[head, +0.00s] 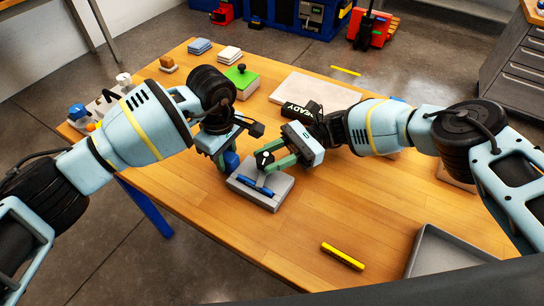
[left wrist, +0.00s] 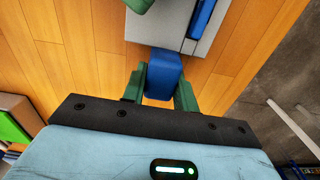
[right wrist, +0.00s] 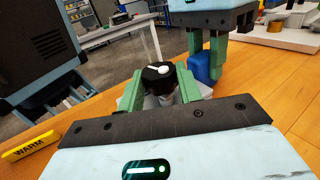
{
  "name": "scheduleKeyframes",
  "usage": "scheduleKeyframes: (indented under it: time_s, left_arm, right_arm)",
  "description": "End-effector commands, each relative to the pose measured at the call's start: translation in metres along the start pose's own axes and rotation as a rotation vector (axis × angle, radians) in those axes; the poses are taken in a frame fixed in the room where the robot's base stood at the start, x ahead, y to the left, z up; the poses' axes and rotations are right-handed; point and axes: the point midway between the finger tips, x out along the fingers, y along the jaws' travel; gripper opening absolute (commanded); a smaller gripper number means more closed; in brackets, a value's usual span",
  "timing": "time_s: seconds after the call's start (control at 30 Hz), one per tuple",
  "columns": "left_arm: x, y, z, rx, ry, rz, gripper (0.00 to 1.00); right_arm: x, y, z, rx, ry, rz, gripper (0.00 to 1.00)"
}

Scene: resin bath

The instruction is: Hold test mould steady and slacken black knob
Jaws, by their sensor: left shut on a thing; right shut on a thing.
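The test mould (head: 272,203) is a grey block with a blue bar (head: 255,186) on top, lying on the wooden table; its grey top also shows in the left wrist view (left wrist: 150,27). A blue handle (left wrist: 163,74) sticks out at its side. My left gripper (left wrist: 160,88) is shut on this handle. The black knob (right wrist: 157,76) has a white pointer and stands above the mould. My right gripper (right wrist: 159,92) is shut around the knob, one green finger on each side. The right fingers partly hide the mould's far end in the head view.
A yellow bar marked WARM (head: 342,256) and a grey tray (head: 445,262) lie at the front right. A black READY block (head: 299,111) and a pale slab (head: 315,91) are behind my right gripper. A green-topped box (head: 243,79) stands farther back. Table in front of the mould is clear.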

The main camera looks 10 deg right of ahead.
Motion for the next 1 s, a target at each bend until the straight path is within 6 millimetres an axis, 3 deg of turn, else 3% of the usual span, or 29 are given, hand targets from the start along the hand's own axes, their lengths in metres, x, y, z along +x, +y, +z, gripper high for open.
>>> scheduleKeyframes:
  time_s: [0.47,1.0]
  left_arm:
    - [-0.0006,0.0003,0.0019,0.006,-0.003,0.001,0.00]
    - [-0.0006,0.0003,0.0016,0.004,-0.003,0.001,0.00]
  right_arm:
    - [0.0006,-0.0031,-0.0016,0.001,0.003,0.155,0.12]
    - [0.0007,-0.0023,-0.0001,0.002,0.004,0.188,0.12]
